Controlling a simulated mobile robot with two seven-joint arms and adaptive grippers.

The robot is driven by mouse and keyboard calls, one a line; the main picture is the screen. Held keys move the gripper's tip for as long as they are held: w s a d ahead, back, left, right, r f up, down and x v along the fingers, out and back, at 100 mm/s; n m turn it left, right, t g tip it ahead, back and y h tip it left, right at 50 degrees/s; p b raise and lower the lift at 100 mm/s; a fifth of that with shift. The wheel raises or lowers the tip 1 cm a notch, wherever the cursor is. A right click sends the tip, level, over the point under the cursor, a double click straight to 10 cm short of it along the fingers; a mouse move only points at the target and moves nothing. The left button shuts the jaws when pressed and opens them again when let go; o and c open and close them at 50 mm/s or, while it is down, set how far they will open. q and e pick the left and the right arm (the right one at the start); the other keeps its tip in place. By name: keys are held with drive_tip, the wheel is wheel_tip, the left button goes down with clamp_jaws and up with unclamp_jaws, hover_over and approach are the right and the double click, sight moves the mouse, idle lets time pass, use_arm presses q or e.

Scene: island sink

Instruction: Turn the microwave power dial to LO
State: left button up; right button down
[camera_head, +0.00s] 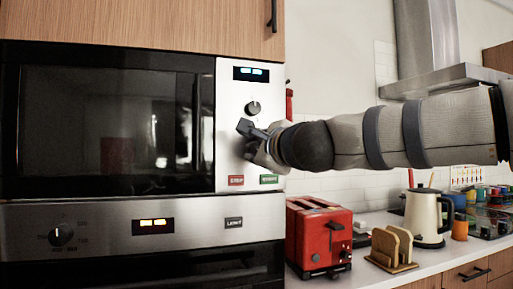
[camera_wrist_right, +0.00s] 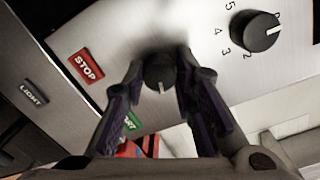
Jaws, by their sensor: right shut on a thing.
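The microwave (camera_head: 118,128) is built into the cabinet, with a silver control panel on its right side. My right gripper (camera_head: 246,140) is at the panel, shut on the lower black dial (camera_wrist_right: 160,74), with one finger on each side. This dial's white pointer line points down in the wrist view, and no markings around it are readable. It is hidden behind the gripper in the head view. The upper dial (camera_head: 253,108) is free and has numbers beside it in the wrist view (camera_wrist_right: 255,32). My left gripper is not in view.
A red STOP button (camera_head: 236,180) and a green START button (camera_head: 268,179) lie just below the gripper. An oven with its own knob (camera_head: 61,235) is underneath. A red toaster (camera_head: 319,236), a toast rack (camera_head: 391,246) and a kettle (camera_head: 424,215) stand on the counter.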

sight(255, 102)
drive_tip(key=n, duration=1)
drive_tip(key=shift+n+h, duration=0.3)
drive_tip(key=shift+h, duration=0.1)
drive_tip(key=n, duration=0.5)
drive_tip(key=shift+r+h, duration=0.1)
drive_tip(key=shift+h, duration=0.2)
drive_tip(key=shift+n, duration=2.1)
drive_tip(key=c, duration=1.3)
unclamp_jaws()
wheel_tip(255, 102, up, 10)
drive_tip(key=shift+f, duration=0.1)
